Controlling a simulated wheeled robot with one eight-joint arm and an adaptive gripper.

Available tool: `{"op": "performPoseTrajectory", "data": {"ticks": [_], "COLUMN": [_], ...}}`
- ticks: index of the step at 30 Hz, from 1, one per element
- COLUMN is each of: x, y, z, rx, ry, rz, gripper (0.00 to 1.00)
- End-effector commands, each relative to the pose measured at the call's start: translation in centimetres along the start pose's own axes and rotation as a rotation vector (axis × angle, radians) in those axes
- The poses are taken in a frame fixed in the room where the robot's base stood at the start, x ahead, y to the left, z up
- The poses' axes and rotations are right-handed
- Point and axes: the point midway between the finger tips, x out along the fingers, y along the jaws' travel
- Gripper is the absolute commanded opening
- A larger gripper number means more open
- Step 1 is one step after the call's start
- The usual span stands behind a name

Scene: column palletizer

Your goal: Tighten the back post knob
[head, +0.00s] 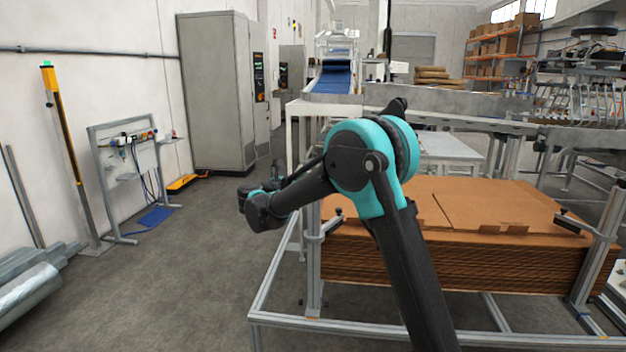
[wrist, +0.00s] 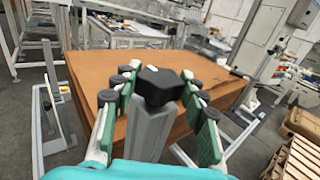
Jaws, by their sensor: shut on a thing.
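The black post knob (wrist: 158,87) sits on top of a grey metal post (wrist: 151,132) in the middle of the wrist view. My gripper (wrist: 157,76) has its green-and-grey padded fingers on both sides of this knob and is shut on it. The knob's top face shows between the fingers; its lower sides are partly hidden by them. In the head view my arm reaches to the left of the cardboard stack, and the fingers and the held knob cannot be made out there.
A stack of brown cardboard sheets (head: 455,262) stands inside a metal frame (head: 345,328); the stack also fills the middle of the wrist view (wrist: 88,68). Other black clamp handles (head: 572,221) sit on the frame's posts. Open grey floor (head: 185,265) lies to the left.

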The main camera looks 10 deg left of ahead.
Motion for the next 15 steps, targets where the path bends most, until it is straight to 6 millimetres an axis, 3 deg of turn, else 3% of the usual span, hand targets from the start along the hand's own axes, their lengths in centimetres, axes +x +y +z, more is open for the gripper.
{"op": "performPoseTrajectory", "data": {"ticks": [15], "x": [0.00], "y": [0.10], "z": [0.02], "rx": [0.000], "ry": [-0.001], "rz": [-0.035], "gripper": [0.14]}}
